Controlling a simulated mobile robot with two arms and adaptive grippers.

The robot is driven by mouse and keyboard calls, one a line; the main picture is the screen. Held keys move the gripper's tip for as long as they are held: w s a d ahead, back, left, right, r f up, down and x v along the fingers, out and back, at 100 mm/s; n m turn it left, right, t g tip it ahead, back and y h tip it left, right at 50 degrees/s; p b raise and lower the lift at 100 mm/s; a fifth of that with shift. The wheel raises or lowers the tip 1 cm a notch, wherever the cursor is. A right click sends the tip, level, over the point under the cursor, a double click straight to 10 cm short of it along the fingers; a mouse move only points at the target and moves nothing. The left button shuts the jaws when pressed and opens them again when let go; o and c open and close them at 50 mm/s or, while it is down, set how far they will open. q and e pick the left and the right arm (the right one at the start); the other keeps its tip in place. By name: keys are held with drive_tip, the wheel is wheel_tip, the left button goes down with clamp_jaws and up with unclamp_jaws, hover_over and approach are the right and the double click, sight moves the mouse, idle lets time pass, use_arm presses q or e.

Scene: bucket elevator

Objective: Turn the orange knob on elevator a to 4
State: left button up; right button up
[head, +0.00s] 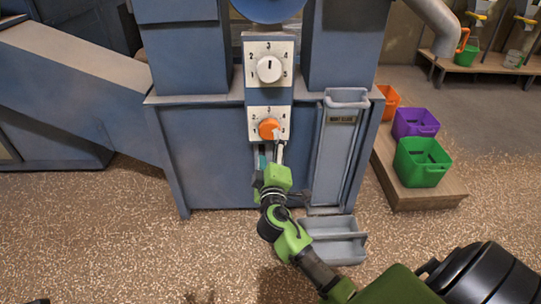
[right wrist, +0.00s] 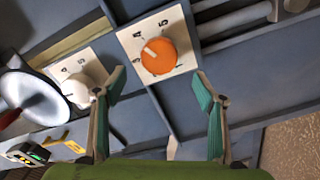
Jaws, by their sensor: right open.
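The orange knob (head: 269,129) sits on the lower white dial plate (head: 254,113) on the blue elevator front. In the right wrist view the orange knob (right wrist: 158,56) has a white mark toward the upper left, roughly between 3 and 4; the exact setting is hard to read. My right gripper (head: 269,150) is just below the knob in the head view, fingers open. In the right wrist view the right gripper (right wrist: 158,88) has its teal-padded fingers spread, with the knob beyond the gap between them, and nothing held. My left gripper is not in view.
A white knob (head: 269,69) on a similar numbered plate is above. A grey chute (head: 334,155) with a bucket (head: 347,97) at its top stands right of the dial, a grey tray (head: 334,252) below. Green (head: 421,165), purple and orange bins stand on a wooden platform at right.

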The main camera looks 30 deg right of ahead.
drive_tip(key=v, duration=0.2)
drive_tip(key=shift+s+a, duration=0.2)
drive_tip(key=shift+s, duration=0.15)
drive_tip(key=shift+a, duration=0.1)
